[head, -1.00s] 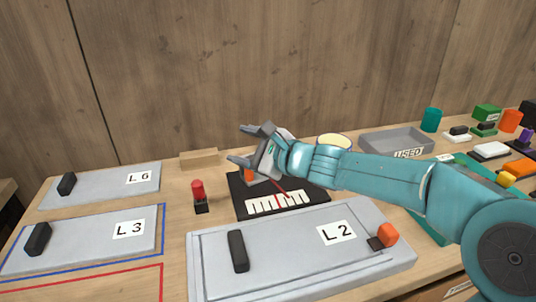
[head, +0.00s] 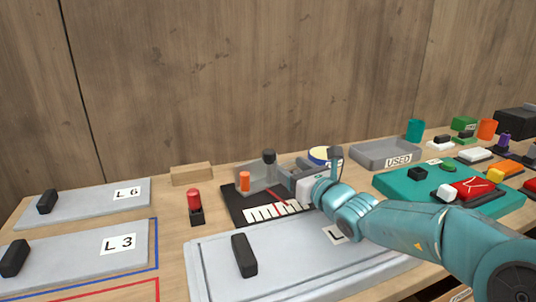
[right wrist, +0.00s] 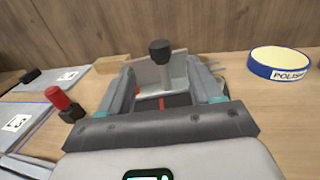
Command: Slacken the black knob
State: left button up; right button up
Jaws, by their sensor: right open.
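The black knob (head: 269,157) stands upright on a stem at the back of a dark gauge base (head: 237,208) with a white scale and a red needle. In the right wrist view the knob (right wrist: 160,50) shows just beyond my fingers, roughly centred between them. My right gripper (head: 280,174) is open and empty, low over the gauge and pointing left toward the knob. In the wrist view its two fingers (right wrist: 165,84) stand wide apart, and I see no contact with the knob. My left gripper is not in view.
An orange knob (head: 245,181) stands left on the gauge. A red-capped post (head: 194,204) is left of it, and a wooden block (head: 191,174) behind. The L2 panel (head: 210,262) lies in front. A round POLISH tin (right wrist: 281,63) and a grey USED tray (head: 372,163) are to the right.

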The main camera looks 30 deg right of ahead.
aim_at(273, 155)
jog(key=w, duration=0.7)
jog(key=w+p, duration=0.1)
jog(key=w, duration=0.2)
jog(key=shift+w+d, duration=0.2)
jog(key=shift+d, duration=0.1)
